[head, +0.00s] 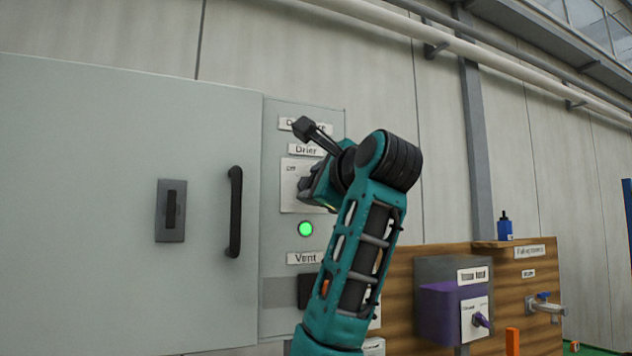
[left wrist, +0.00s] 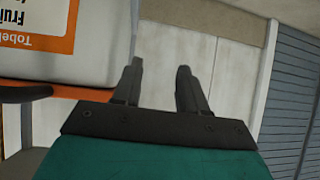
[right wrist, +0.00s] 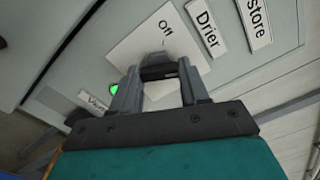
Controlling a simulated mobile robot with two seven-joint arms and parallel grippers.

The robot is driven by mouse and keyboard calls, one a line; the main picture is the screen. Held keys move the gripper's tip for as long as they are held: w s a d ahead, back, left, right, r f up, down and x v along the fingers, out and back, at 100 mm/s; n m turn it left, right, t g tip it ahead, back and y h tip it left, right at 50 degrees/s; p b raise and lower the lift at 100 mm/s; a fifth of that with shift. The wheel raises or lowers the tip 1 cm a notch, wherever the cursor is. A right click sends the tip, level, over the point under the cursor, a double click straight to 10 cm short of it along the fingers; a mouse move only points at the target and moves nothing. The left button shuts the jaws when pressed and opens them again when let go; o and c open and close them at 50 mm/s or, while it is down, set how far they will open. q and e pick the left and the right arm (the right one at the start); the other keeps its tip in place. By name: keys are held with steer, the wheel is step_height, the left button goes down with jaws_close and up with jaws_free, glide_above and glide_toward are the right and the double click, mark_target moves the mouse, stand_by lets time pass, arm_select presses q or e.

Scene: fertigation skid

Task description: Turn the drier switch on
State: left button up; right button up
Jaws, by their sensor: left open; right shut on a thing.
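The drier switch is a white plate (head: 290,190) on the grey side panel, under the "Drier" label (head: 306,150). "Off" is printed on the plate, as the right wrist view also shows (right wrist: 135,45). My right gripper (right wrist: 160,80) reaches this plate and is shut on the dark switch knob (right wrist: 157,59). In the head view my right arm hides the knob and part of the plate. I cannot tell the knob's exact angle. My left gripper (left wrist: 157,75) is open and empty, away from the panel and outside the head view.
A green lamp (head: 306,228) glows below the drier plate, above the "Vent" label (head: 304,258). A large cabinet door with a black handle (head: 235,212) is to the left. A purple box (head: 445,312) is lower right. A white container with an orange label (left wrist: 70,45) is near my left gripper.

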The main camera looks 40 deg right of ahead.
steer(key=m+p, duration=0.1)
steer(key=m, duration=0.2)
steer(key=shift+f+m, duration=0.15)
steer(key=shift+m, duration=0.35)
steer(key=o, duration=1.1)
steer(key=shift+c, duration=0.2)
steer(key=shift+s, duration=0.1)
steer(key=b+v, duration=0.2)
steer(key=v, duration=1)
steer(key=shift+s, duration=0.4)
steer(key=shift+a, duration=0.15)
